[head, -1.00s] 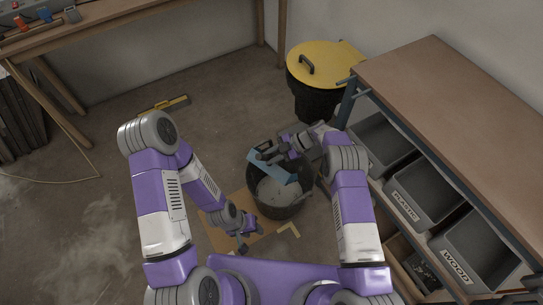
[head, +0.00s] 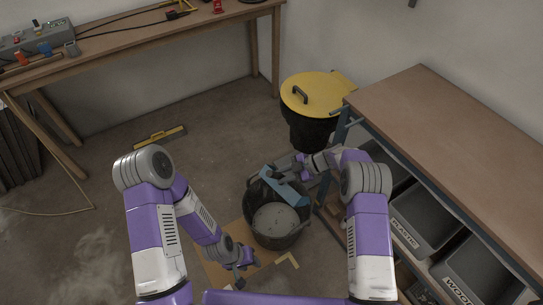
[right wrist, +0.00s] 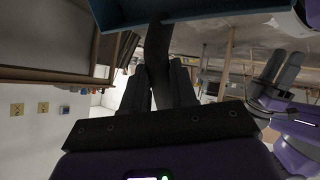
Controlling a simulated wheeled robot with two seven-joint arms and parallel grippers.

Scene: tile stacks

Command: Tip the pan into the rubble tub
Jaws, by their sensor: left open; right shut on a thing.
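The blue pan (head: 287,187) is steeply tilted over the far rim of the black tub (head: 249,205) in the head view. My right gripper (head: 301,171) is shut on the pan's dark handle, which shows between the fingers in the right wrist view (right wrist: 158,50). Part of the pan's blue body (right wrist: 205,12) crosses the top of that view. Grey material (head: 275,218) shows inside the tub; I cannot tell its pieces apart. My left gripper (head: 241,275) is open and empty, low beside the tub's near left side.
The tub stands at a tan sheet (head: 215,268) on the floor. A black bin with a yellow lid (head: 318,92) stands behind. A workbench (head: 440,120) with grey bins (head: 425,222) is close on the right. A yellow-headed tool (head: 160,137) lies on open floor at left.

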